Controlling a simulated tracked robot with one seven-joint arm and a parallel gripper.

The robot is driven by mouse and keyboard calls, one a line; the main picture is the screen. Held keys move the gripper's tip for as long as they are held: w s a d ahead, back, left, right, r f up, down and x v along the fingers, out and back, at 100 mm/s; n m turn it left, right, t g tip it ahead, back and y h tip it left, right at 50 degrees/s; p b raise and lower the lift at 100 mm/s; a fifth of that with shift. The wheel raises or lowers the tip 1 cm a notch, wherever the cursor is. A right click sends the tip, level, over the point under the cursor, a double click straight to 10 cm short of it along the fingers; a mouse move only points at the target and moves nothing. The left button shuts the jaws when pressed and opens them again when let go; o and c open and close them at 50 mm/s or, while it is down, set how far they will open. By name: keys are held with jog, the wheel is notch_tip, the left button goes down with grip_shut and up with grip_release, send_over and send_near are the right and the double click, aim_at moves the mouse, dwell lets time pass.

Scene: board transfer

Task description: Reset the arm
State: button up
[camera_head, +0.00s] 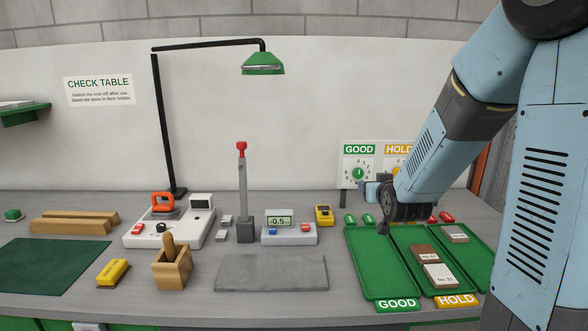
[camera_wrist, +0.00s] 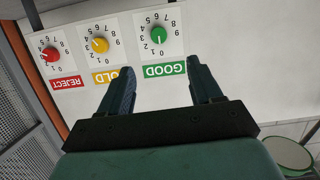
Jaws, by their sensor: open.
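My arm (camera_head: 425,150) comes down from the upper right in the head view, and its wrist end hangs above the green trays. My gripper (camera_wrist: 160,70) is open in the wrist view, with its two dark fingers apart and nothing between them. It faces the wall panel of dials. The green GOOD dial (camera_wrist: 158,36) shows just beyond the fingers, the yellow HOLD dial (camera_wrist: 100,45) to its left, and the red REJECT dial (camera_wrist: 51,54) further left. In the head view the arm's end partly hides the panel.
The GOOD tray (camera_head: 372,262) looks bare at the front. The tray beside it holds labelled boards (camera_head: 439,276). Left of them are a grey mat (camera_head: 271,274), a red-tipped lever post (camera_head: 242,190), a meter (camera_head: 289,233), a wooden holder (camera_head: 172,270) and a tall lamp (camera_head: 263,66).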

jog(key=s+r+g, duration=0.4)
jog(key=s, duration=1.2)
jog(key=s+r+g, duration=0.4)
jog(key=s+g, duration=0.1)
jog(key=s, duration=1)
jog(key=shift+s+a, duration=0.3)
jog(key=shift+s, duration=0.05)
